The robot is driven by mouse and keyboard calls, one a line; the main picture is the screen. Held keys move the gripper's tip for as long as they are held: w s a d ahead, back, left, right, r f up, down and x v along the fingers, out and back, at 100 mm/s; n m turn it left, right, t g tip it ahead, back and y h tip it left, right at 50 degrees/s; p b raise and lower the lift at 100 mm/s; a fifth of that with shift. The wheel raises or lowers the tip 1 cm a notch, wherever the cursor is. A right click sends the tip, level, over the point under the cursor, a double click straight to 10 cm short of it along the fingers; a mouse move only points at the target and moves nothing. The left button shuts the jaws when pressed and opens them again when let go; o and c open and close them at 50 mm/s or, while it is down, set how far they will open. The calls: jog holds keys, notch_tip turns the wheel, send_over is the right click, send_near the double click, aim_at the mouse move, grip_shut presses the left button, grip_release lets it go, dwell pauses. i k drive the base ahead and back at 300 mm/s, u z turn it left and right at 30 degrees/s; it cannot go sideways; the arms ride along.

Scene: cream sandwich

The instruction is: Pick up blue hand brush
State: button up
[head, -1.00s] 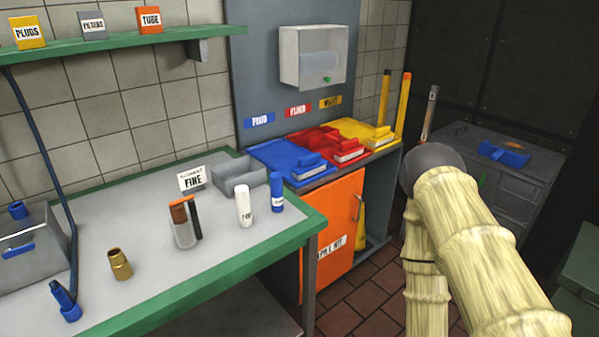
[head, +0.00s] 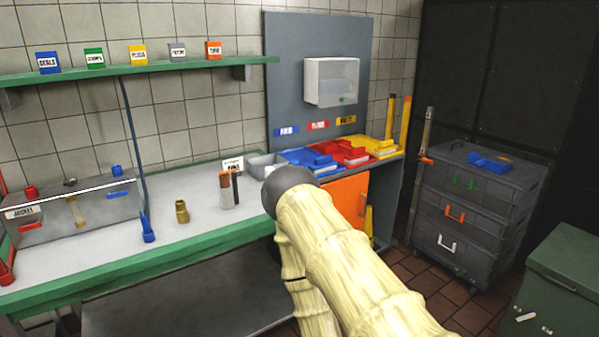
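A blue dustpan (head: 298,155) lies on the cabinet top at the back, with a blue block-like piece (head: 323,163) on it that may be the blue hand brush. My arm (head: 335,255), pale with a dark round joint, reaches up in front of the bench and cabinet. My gripper does not show.
The green-edged bench (head: 100,275) at the left holds a metal box (head: 75,215), a brass fitting (head: 182,211) and a blue fitting (head: 147,230). Red (head: 343,150) and yellow (head: 375,146) dustpans adjoin the blue one. A green cabinet (head: 562,295) stands front right. Tiled floor shows between.

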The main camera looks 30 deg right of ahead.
aim_at(326, 163)
jog(key=z, duration=0.55)
jog(key=i, duration=0.5)
jog(key=z, duration=0.7)
jog(key=i, duration=0.7)
jog(key=u, duration=0.1)
